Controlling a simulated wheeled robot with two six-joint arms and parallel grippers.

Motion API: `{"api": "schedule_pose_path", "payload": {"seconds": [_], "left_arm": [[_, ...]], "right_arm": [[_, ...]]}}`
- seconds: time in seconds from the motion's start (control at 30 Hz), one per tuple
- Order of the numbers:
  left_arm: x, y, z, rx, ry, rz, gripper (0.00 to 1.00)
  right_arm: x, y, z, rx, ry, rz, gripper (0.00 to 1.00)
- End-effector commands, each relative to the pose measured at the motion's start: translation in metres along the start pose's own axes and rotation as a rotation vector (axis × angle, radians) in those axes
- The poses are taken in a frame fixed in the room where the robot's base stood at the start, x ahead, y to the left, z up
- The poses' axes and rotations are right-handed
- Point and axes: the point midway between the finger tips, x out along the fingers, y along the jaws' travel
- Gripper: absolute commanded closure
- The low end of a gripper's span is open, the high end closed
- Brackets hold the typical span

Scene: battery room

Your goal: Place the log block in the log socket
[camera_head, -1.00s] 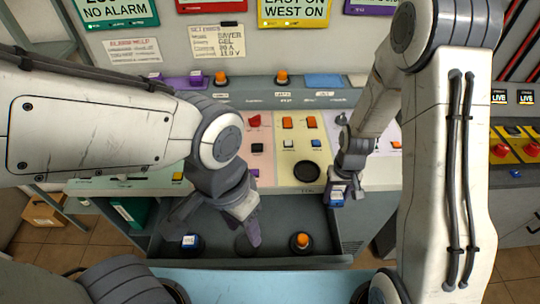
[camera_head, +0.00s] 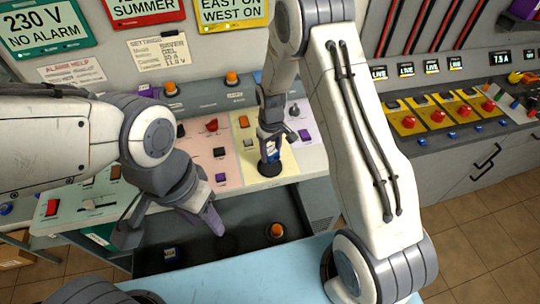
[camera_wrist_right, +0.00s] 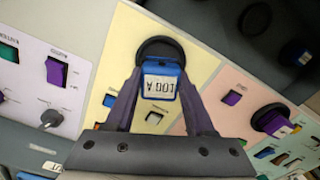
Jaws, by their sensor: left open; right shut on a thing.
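The log block (camera_wrist_right: 159,87) is blue with a white label reading "LOG A". My right gripper (camera_head: 271,148) is shut on it; both fingers flank it in the right wrist view. The log socket appears to be the black round ring (camera_head: 269,170) on the pale yellow panel. The block is over this ring, and the ring's far rim (camera_wrist_right: 160,41) shows behind it. I cannot tell whether the block touches or enters the socket. My left gripper (camera_head: 200,215) is open and empty above the dark tray (camera_head: 145,262), left of the socket.
Switches surround the socket, including a beige one (camera_head: 248,143) and a purple one (camera_head: 305,135). A light blue surface (camera_head: 240,277) lies in front.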

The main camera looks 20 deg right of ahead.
Motion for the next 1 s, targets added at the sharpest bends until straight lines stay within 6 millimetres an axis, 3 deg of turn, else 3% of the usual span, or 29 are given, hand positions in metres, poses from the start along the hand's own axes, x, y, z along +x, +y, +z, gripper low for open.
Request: {"api": "schedule_pose_path", "payload": {"seconds": [0.17, 0.4, 0.83, 0.87, 0.9, 0.93, 1.0], "left_arm": [[-0.008, 0.001, 0.000, 0.001, 0.000, 0.000, 0.50], [-0.022, 0.002, -0.001, 0.004, 0.000, 0.000, 0.50], [-0.016, 0.001, -0.001, 0.003, 0.000, 0.000, 0.50], [-0.017, 0.001, -0.001, 0.003, 0.000, 0.000, 0.50], [-0.018, 0.001, -0.001, 0.003, 0.000, 0.000, 0.50], [-0.018, 0.001, -0.001, 0.003, 0.000, 0.000, 0.50], [-0.018, 0.001, -0.001, 0.003, 0.000, 0.000, 0.50]], "right_arm": [[0.010, -0.002, -0.005, 0.000, -0.002, -0.001, 1.00], [0.039, -0.001, -0.004, 0.001, -0.002, -0.001, 1.00], [0.049, -0.001, -0.005, 0.001, 0.001, 0.000, 1.00], [0.047, -0.001, -0.005, 0.001, 0.001, 0.000, 0.38], [0.047, -0.001, -0.005, 0.001, 0.001, 0.000, 0.23], [0.047, -0.001, -0.005, 0.001, 0.001, 0.000, 0.16], [0.047, -0.001, -0.005, 0.001, 0.001, 0.000, 0.16]]}}
